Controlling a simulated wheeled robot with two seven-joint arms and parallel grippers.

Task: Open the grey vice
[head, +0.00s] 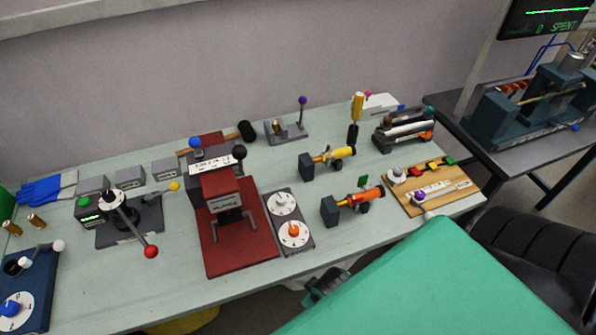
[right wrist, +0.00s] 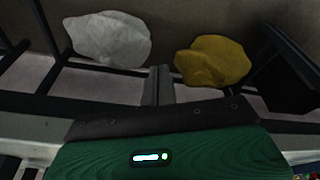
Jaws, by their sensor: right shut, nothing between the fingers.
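No thing is plainly marked as the grey vice. One candidate is a low grey fixture (head: 286,131) at the back middle of the bench, with a purple-knobbed lever and a brass piece on it. Another is a dark grey base (head: 128,222) at the left, with a hub and handles ending in red, black and yellow balls. I cannot tell from here whether either is open. My right gripper (right wrist: 158,72) is shut and empty in the right wrist view, over the floor and away from both. My left gripper is out of view.
A red-based press (head: 240,257) stands mid-bench beside a grey dial plate (head: 304,235). Yellow and orange pump pieces and a wooden board (head: 462,186) are to the right. White (right wrist: 108,38) and yellow (right wrist: 212,60) bundles lie below, near metal legs.

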